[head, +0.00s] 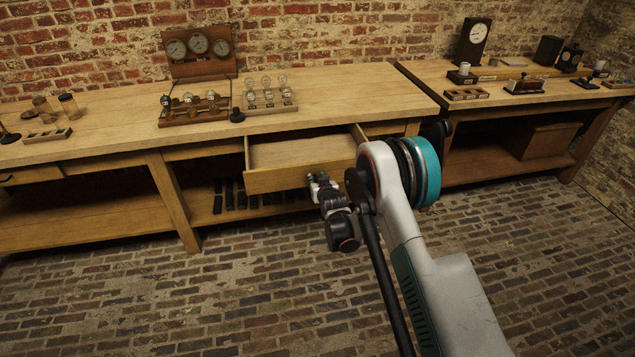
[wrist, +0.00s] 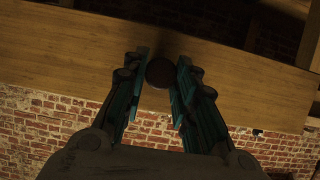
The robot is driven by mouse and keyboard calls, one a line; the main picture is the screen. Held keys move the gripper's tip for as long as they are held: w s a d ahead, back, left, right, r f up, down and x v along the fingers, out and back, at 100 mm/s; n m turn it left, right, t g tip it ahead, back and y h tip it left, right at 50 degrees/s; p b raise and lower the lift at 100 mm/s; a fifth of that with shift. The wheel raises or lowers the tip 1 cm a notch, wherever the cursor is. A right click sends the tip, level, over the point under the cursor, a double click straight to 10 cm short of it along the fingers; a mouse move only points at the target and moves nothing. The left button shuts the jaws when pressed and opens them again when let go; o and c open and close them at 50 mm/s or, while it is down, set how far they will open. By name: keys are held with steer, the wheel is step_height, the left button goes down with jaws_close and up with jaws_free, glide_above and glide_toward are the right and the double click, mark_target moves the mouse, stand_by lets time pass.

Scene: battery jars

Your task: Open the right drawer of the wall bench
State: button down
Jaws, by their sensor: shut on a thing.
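The right drawer (head: 278,180) of the wall bench (head: 350,88) stands pulled out, with its bare inside floor showing. My gripper (head: 318,183) is at the right part of the drawer front, and my arm hides the drawer's right end. In the wrist view my gripper (wrist: 160,85) has its two teal fingers on either side of a dark round knob (wrist: 160,72) on the wooden drawer front (wrist: 220,65). The fingers are shut on the knob.
Gauges on a board (head: 198,50) and a rack of small bulbs (head: 268,97) stand on the bench top above the drawer. Several dark blocks (head: 229,195) sit on the lower shelf. The brick floor (head: 200,300) in front is clear.

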steer(key=c, duration=1.3)
jaws_free()
steer(key=v, duration=1.2)
